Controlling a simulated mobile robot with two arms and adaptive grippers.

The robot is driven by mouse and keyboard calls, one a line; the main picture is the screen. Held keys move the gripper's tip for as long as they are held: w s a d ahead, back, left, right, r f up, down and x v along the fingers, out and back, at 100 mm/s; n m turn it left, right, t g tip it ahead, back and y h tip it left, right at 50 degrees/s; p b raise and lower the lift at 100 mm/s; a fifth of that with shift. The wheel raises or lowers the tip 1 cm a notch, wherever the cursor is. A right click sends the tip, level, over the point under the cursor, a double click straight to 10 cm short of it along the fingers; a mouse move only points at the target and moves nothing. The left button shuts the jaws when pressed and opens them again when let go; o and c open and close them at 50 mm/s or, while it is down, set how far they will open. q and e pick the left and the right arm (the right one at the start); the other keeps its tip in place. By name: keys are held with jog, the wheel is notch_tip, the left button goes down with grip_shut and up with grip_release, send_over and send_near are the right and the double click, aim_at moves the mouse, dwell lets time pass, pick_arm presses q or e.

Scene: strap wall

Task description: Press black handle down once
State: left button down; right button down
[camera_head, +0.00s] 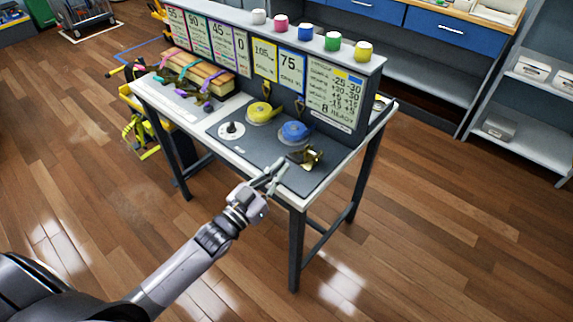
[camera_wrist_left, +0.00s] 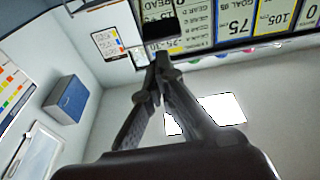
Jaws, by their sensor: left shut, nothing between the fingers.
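A small brass-coloured ratchet device (camera_head: 307,157) sits on the dark mat near the front right of the bench. Its black handle is too small to make out clearly in the head view. My left gripper (camera_head: 276,172) is shut and empty, just left of and in front of the device, over the bench's front edge. In the left wrist view the gripper's fingers (camera_wrist_left: 159,66) meet at their tips. A dark block (camera_wrist_left: 160,28), possibly the black handle, shows just beyond the tips. I cannot tell whether they touch. My right gripper is not in view.
A blue strap coil (camera_head: 295,131), a yellow strap coil (camera_head: 261,112) and a white dial (camera_head: 231,130) lie on the mat. Behind stands an upright panel with cards and coloured pegs. Straps hang over a wooden block (camera_head: 197,73) at left. Floor in front is clear.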

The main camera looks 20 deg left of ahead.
pick_arm(q)
jog(key=b+v, duration=0.1)
jog(key=v, duration=0.5)
jog(key=shift+s+a+f, duration=0.15)
jog(key=shift+a+f, duration=0.05)
jog(key=shift+f, duration=0.05)
